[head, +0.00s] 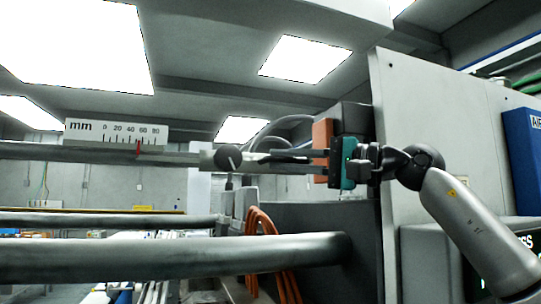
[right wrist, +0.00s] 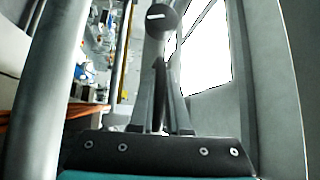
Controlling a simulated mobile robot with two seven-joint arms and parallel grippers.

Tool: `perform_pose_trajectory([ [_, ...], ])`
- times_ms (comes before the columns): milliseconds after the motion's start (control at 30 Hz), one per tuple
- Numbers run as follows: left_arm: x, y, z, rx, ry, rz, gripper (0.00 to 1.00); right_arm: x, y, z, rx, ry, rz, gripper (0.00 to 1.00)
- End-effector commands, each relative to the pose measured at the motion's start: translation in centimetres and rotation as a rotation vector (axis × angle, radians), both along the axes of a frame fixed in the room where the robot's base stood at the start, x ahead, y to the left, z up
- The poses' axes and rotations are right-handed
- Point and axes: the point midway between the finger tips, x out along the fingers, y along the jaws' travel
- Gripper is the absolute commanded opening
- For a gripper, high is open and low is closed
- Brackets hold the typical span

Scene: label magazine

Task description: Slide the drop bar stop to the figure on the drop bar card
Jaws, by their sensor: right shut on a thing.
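The drop bar stop shows in the head view as a dark round knob (head: 228,158) on a light block on the horizontal bar (head: 90,153). The knob also shows at the top of the right wrist view (right wrist: 163,17). My right gripper (head: 247,160) reaches in from the right, its fingers shut on a dark part of the stop beside the knob. The fingers hide some of that part. A white mm scale (head: 88,139) stands above the bar, with a red pointer (head: 138,149) between 40 and 60. I cannot make out a drop bar card. My left gripper is out of view.
An orange block (head: 322,147) shows by my right gripper's teal body. A large grey machine panel (head: 425,120) stands at right. Thick metal rollers (head: 170,256) run below the bar. Orange cables (head: 270,250) hang beneath. The bar left of the knob looks clear.

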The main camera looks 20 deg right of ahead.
Motion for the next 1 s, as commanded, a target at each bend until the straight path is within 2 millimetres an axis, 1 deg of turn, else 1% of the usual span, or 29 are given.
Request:
perform_pose_trajectory([
  [167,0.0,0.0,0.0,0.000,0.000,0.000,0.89,0.0,0.1,0.0,0.002,-0.001,0.001,0.00],
  [200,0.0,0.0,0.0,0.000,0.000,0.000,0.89,0.0,0.1,0.0,0.001,-0.001,0.002,0.16],
  [467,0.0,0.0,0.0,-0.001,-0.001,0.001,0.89,0.0,0.2,0.0,0.000,-0.001,0.003,0.45],
  [767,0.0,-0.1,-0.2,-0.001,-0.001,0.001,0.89,-0.2,0.0,-0.1,0.000,-0.001,0.002,0.45],
  [867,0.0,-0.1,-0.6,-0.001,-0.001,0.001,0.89,-0.8,-0.8,-0.3,0.001,-0.001,0.000,0.45],
  [1000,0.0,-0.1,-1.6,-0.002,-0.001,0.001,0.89,-2.6,-2.8,-0.8,0.002,-0.001,-0.002,0.45],
])
